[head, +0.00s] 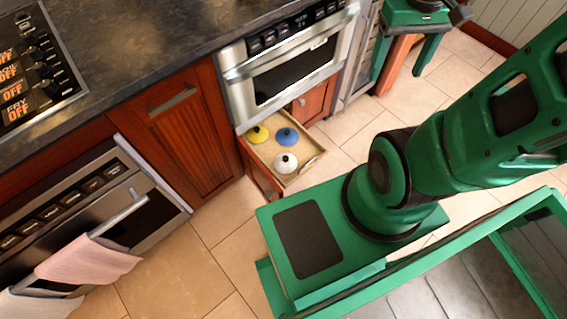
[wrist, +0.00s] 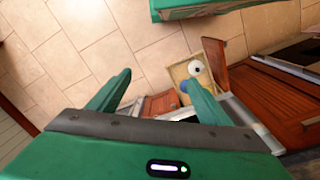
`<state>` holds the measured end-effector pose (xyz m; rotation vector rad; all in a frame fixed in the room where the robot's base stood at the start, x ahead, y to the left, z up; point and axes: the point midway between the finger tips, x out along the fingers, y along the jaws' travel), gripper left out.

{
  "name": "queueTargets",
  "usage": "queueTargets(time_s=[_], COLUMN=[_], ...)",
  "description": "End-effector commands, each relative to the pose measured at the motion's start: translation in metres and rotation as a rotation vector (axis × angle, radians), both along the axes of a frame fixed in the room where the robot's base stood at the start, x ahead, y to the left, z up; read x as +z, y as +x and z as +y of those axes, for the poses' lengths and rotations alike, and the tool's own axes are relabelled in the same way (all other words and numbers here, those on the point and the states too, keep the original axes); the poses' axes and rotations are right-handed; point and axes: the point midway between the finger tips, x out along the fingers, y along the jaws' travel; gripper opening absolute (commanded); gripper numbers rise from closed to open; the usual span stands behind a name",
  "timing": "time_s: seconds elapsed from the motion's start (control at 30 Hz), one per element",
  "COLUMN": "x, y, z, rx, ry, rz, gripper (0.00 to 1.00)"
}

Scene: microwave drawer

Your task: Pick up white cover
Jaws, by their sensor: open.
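The white cover (head: 286,162) has a dark knob. It sits at the front of an open drawer (head: 305,166) below the microwave, beside a yellow cover (head: 258,134) and a blue cover (head: 287,137). In the wrist view the white cover (wrist: 195,68) shows just beyond my right finger, and the blue cover (wrist: 184,86) is partly hidden by that finger. My gripper (wrist: 158,77) is open and empty. In the head view my gripper (head: 398,72) is at the top right, well away from the drawer.
The microwave (head: 290,70) is set in the counter (head: 120,40) above the drawer. An oven (head: 90,210) with hanging towels stands at the left. A wooden cabinet door (head: 180,130) is left of the drawer. Bare tiled floor (head: 180,265) lies in front.

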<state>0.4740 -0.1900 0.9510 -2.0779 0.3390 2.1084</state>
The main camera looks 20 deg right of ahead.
Motion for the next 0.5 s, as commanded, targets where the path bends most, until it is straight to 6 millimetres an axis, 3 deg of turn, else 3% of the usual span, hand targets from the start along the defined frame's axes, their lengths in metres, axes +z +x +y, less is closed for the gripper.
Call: queueTargets(time_s=[0.27,0.5], x=[-0.057,-0.123], y=[0.08,0.139], z=[0.003,0.02], rx=[0.42,0.788], ry=[-0.04,-0.051], rz=[0.044,0.072], gripper=[0.72,0.72])
